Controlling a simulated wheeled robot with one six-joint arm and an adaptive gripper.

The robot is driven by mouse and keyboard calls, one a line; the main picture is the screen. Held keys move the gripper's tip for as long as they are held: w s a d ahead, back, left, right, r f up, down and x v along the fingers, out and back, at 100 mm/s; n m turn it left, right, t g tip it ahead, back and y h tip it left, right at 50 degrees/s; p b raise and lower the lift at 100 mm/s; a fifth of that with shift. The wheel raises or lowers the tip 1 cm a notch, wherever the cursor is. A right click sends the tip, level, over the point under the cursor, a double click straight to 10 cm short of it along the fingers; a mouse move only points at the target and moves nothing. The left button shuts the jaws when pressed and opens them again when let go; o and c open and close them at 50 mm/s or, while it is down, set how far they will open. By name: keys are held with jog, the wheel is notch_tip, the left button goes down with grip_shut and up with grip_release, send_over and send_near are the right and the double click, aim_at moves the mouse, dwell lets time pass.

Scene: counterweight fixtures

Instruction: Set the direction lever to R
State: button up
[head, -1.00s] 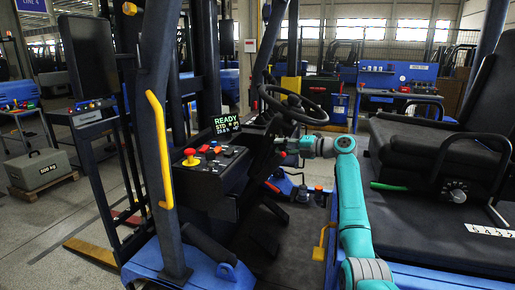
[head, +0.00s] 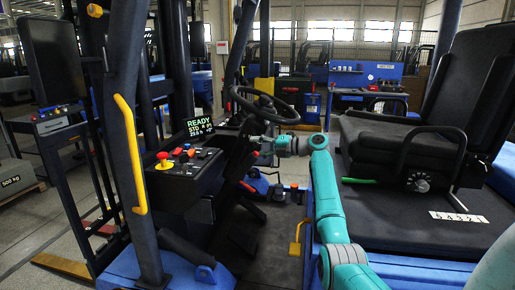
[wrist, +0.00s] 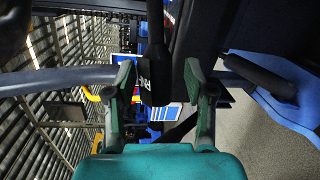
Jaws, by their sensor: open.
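My gripper (wrist: 160,88) is open, with its two green-grey fingers well apart in the wrist view. A dark upright lever-like part (wrist: 156,50) stands between and beyond the fingers, with white letters on the dark piece at its left. It looks like the direction lever, but its setting cannot be read. I cannot tell whether a finger touches it. In the head view my gripper (head: 268,146) is beside the steering column, just below the black steering wheel (head: 265,105). The lever cannot be made out in the head view.
A console (head: 180,178) with a red knob and several small levers is left of the column, under a display (head: 200,127) reading READY. A yellow grab handle (head: 130,152) is on the left post. The black seat (head: 410,130) is at the right.

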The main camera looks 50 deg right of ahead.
jog(key=v, duration=1.2)
jog(key=shift+f, duration=0.1)
jog(key=shift+a, duration=0.1)
